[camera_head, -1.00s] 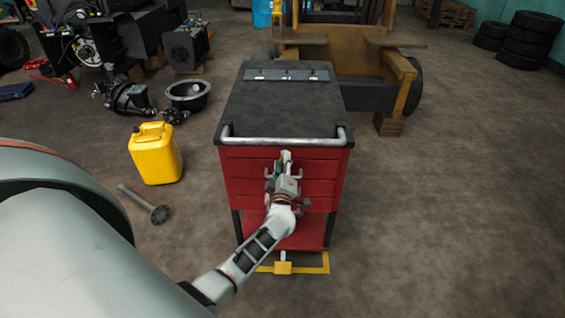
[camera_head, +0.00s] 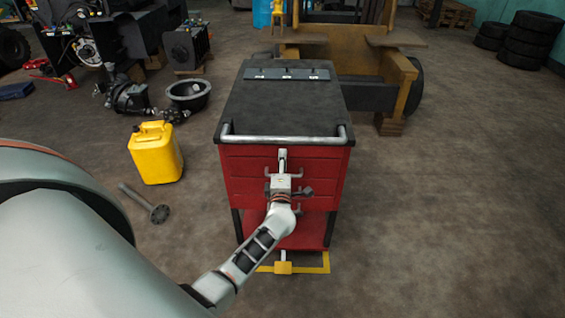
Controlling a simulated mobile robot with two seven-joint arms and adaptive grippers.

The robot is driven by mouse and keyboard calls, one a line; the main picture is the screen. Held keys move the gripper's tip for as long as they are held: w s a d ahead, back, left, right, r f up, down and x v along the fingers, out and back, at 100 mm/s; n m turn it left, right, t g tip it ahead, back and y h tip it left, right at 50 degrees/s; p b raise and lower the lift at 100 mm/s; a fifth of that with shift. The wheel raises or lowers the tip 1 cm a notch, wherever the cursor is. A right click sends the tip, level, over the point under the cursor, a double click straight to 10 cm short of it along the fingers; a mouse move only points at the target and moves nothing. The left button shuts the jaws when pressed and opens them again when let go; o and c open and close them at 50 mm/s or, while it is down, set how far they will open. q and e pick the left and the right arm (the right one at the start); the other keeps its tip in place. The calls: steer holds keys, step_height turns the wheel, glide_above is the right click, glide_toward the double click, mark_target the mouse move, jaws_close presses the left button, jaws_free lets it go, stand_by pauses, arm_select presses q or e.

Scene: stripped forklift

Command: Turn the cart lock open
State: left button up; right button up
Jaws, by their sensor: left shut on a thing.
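The red tool cart (camera_head: 240,180) stands upright in the middle of the view, with a dark top and a metal push bar (camera_head: 284,141) along its near edge. The cart lock (camera_head: 283,157) is a small light-coloured piece on the upper middle of the cart's drawer front. My left gripper (camera_head: 283,170) is up against the drawer front and shut on the lock, which now stands about upright. The gripper hides part of the lock and of the drawer handles behind it. My right gripper is not in view.
Tyres (camera_head: 529,40) are stacked at the far right. The floor right of the cart is clear.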

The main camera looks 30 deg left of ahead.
arm_select(q)
steer(key=shift+f, duration=0.1)
steer(key=o, duration=1.1)
steer(key=shift+o, duration=0.2)
steer(key=v, duration=1.2)
steer(key=shift+s, duration=0.1)
